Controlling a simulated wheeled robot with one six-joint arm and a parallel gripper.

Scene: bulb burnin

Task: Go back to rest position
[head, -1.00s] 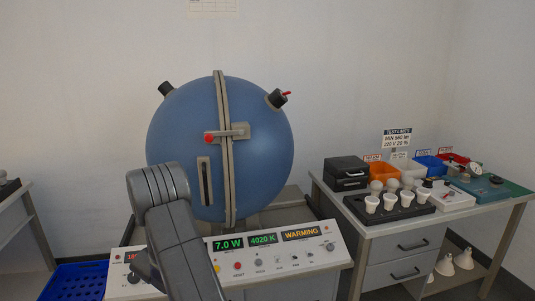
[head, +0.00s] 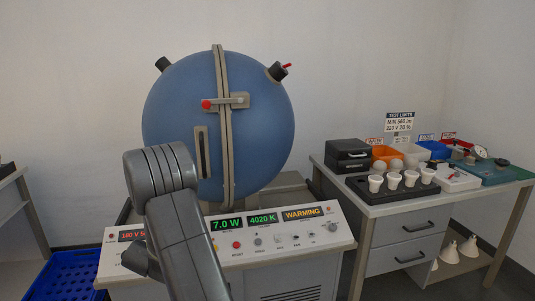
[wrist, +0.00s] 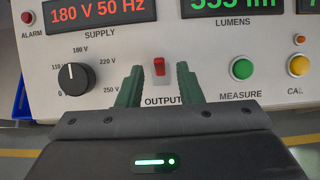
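My gripper (wrist: 160,88) shows in the wrist view with its two green fingers apart and nothing between them. It faces the control panel (wrist: 215,68), and the red output switch (wrist: 159,67) appears in the gap between the fingers. I cannot tell whether a finger touches the panel. The panel displays (head: 262,219) read 7.0 W, 4020 K and WARMING.
The blue sphere (head: 260,130) stands closed behind the panel. On the right, a bench (head: 400,205) holds a tray of white bulbs (head: 375,183), coloured bins (head: 432,150) and a black box (head: 348,155). A blue crate (head: 75,275) lies at lower left.

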